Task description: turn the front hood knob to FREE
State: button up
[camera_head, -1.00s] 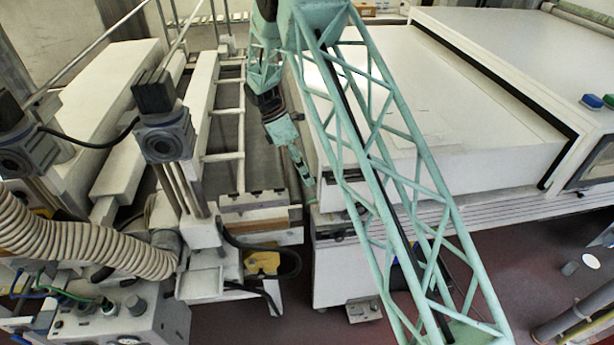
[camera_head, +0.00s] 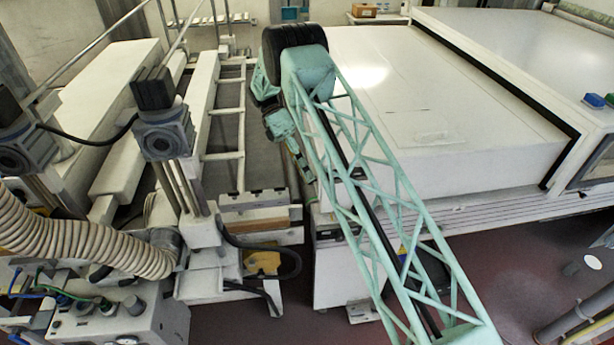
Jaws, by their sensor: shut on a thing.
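The front hood is taken to be the large white cover (camera_head: 470,135) right of centre, lying closed-looking on its pale ribbed base. My gripper (camera_head: 311,178) is small in this view, at the hood's left end near its front corner, pointing down and toward the viewer. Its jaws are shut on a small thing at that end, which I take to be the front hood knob. The knob itself and its marking are hidden by the gripper and arm or too small to read.
My green lattice arm crosses in front of the hood. A ladder-like conveyor frame (camera_head: 225,157) and grey motor units (camera_head: 165,135) stand to the left, with a ribbed hose (camera_head: 80,238) and a control box (camera_head: 125,318). Red floor (camera_head: 510,260) is open at lower right.

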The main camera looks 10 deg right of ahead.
jog(key=shift+w+f+g+b, duration=0.1)
jog(key=shift+f+g+b, duration=0.1)
jog(key=shift+g+b, duration=0.25)
jog(key=shift+n+g, duration=0.3)
jog(key=shift+g, duration=0.05)
jog(key=o, duration=0.9)
jog(key=shift+d, duration=0.1)
jog(key=shift+c, duration=0.2)
jog(key=shift+r, duration=0.25)
notch_tip(320, 180, up, 10)
jog(key=shift+f, duration=0.25)
